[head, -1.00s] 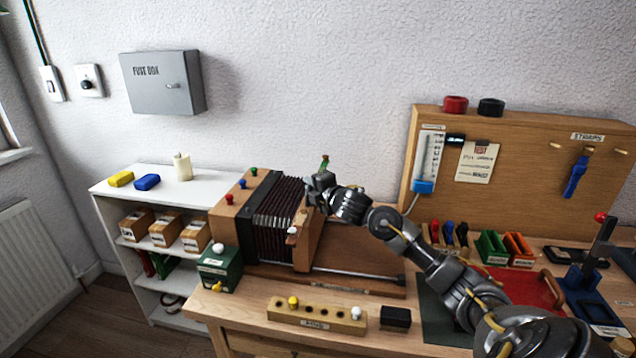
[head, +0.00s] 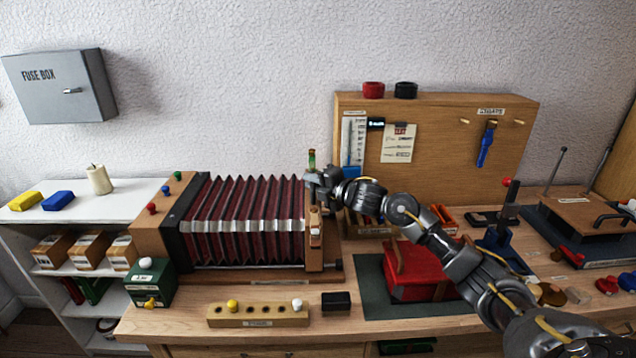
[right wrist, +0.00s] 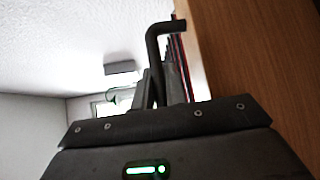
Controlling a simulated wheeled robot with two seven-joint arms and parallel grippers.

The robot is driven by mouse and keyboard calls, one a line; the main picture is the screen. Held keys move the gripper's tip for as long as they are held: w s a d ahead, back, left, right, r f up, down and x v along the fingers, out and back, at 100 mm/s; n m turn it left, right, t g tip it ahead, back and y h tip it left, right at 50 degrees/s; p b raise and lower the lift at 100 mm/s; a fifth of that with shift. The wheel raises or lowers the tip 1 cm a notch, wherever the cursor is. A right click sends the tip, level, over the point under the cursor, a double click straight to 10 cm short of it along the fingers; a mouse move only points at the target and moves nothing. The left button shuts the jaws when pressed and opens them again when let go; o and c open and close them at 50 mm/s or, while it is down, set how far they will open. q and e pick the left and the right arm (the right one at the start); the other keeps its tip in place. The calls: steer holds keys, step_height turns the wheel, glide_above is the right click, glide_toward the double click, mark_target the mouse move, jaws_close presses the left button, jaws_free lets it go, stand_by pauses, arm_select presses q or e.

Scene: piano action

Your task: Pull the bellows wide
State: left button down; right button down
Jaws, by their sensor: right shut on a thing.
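The bellows (head: 245,215), dark red with pale fold edges, is stretched wide on the bench. It runs between a wooden end block (head: 160,230) with coloured knobs on the left and an upright wooden end board (head: 314,245) on the right. My right gripper (head: 318,182) is at the top of that end board. In the right wrist view its fingers (right wrist: 168,88) are shut at a black bent handle (right wrist: 160,40) beside the wooden board. The exact contact is partly hidden. My left gripper is not in view.
A green box (head: 148,283) and a peg rack (head: 258,316) stand in front of the bellows. A small black block (head: 336,301) and a red case (head: 412,275) lie to the right. A wooden tool board (head: 435,150) stands behind my right arm.

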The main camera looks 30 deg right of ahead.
steer(key=c, duration=1.4)
jaws_free()
steer(key=shift+c, duration=0.2)
steer(key=b+v, duration=0.2)
steer(key=v, duration=0.8)
steer(key=shift+s, duration=0.35)
